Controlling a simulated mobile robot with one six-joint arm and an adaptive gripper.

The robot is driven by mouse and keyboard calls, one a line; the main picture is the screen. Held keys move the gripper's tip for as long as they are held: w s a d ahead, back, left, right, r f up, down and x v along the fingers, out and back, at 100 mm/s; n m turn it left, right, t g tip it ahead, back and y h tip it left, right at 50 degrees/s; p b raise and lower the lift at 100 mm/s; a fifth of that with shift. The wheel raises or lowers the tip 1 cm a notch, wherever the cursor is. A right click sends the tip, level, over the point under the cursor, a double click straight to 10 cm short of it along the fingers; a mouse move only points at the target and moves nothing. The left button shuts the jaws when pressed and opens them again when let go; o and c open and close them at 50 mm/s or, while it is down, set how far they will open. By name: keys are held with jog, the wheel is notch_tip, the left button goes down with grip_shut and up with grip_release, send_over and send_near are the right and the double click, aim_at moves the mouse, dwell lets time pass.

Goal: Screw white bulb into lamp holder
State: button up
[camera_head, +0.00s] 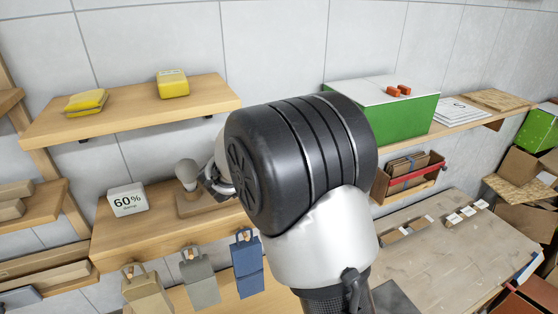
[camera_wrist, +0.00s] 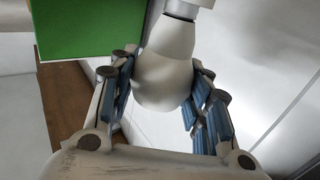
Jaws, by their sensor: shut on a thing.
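In the wrist view a pale, rounded bulb (camera_wrist: 162,80) sits between the two blue-padded fingers of my gripper (camera_wrist: 165,92), which is shut on it. The bulb's narrow neck points to the top of the picture, where a dark ring and a whitish cylinder (camera_wrist: 188,4) show. I cannot tell whether that cylinder is the lamp holder or how neck and cylinder join. In the head view my arm hides the gripped bulb. Another greyish bulb (camera_head: 187,171) stands upright on a wooden block (camera_head: 190,205) on the lower left shelf, left of my arm.
A white "60%" sign (camera_head: 127,200) stands on the same shelf. Paper bags (camera_head: 198,278) hang below it. Yellow items (camera_head: 173,84) lie on the upper shelf. A green box (camera_head: 408,113) stands on the right shelf. A worn tabletop (camera_head: 440,255) at right is mostly clear.

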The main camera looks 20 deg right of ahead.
jog(key=shift+r+m+g+h+p, duration=0.3)
jog(key=shift+m+g+h+p, duration=0.45)
jog(key=shift+g, duration=0.35)
jog(key=shift+f, duration=0.15)
jog(key=o, duration=1.1)
jog(key=shift+f, duration=0.1)
jog(key=shift+o, duration=0.2)
jog(key=shift+c, duration=0.6)
jog(key=shift+c, duration=0.9)
